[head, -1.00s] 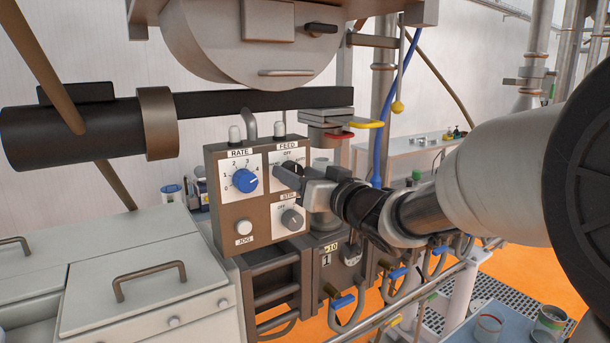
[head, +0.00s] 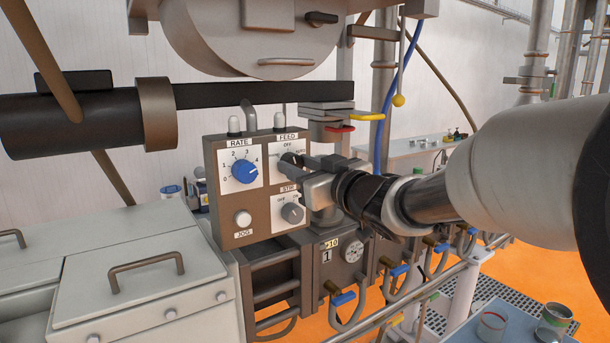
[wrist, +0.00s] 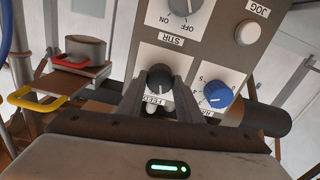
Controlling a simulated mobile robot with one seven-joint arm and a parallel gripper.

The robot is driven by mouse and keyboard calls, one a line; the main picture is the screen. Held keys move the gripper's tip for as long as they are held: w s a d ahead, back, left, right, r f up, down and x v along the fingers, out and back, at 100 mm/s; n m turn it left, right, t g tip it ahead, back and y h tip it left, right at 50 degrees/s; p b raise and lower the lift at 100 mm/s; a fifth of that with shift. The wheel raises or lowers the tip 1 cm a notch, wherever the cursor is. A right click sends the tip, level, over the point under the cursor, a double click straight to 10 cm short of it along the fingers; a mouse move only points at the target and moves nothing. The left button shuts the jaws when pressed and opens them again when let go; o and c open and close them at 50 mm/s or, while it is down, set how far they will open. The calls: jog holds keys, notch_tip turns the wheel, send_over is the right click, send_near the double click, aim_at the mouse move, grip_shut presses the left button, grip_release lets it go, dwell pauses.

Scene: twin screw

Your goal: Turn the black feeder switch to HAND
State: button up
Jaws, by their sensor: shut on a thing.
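The black feeder switch (head: 291,158) sits on the white FEED plate at the upper right of the control box (head: 231,201). In the head view it is partly hidden by my gripper (head: 284,168). In the wrist view, which shows the box upside down, the black knob (wrist: 160,81) sits between the two fingers of my gripper (wrist: 159,92). The fingers are shut on it from both sides. The OFF mark shows above the switch in the head view. I cannot tell clearly which mark its pointer faces.
The blue RATE knob (head: 245,169) is left of the switch. The grey STIR knob (head: 292,213) is just below my fingers, and the JOG button (head: 243,218) is lower left. A red-handled and a yellow-handled clamp (head: 366,117) are close on the upper right.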

jog(key=shift+f+n+b, duration=0.1)
jog(key=shift+n+b, duration=2.4)
jog(key=shift+n, duration=1.7)
jog(key=o, duration=1)
jog(key=shift+o, duration=0.2)
jog(key=shift+s, duration=0.15)
jog(key=p+v, duration=0.1)
jog(key=v, duration=1.6)
jog(key=shift+d, duration=0.2)
